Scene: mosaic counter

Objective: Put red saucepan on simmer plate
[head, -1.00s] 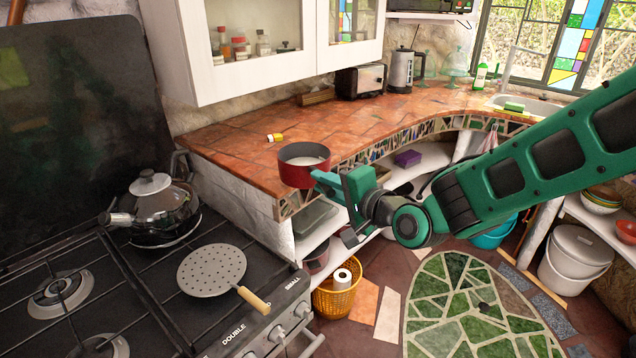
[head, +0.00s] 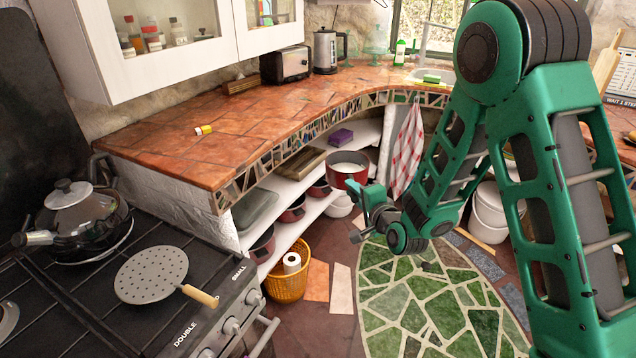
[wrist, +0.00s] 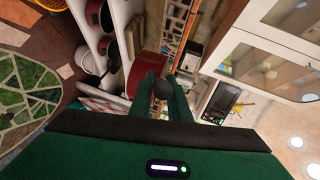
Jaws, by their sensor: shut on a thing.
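The red saucepan (head: 350,172) has a pale inside and hangs level in the air, in front of the open shelves under the counter. My gripper (head: 358,196) is shut on its handle. In the wrist view the saucepan's red side (wrist: 137,70) shows just beyond my green gripper fingers (wrist: 163,92), with a dark round handle end between them. The simmer plate (head: 150,273) is a grey perforated disc with a wooden handle. It lies on the front right of the black stove, empty, well to the left of the saucepan. It is not seen in the wrist view.
A kettle-like pot (head: 78,222) stands at the stove's back. The tiled counter (head: 235,145) curves behind the saucepan, with a small yellow item (head: 203,130) on it. Pans sit on the shelves (head: 310,212). An orange basket (head: 288,282) stands on the floor.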

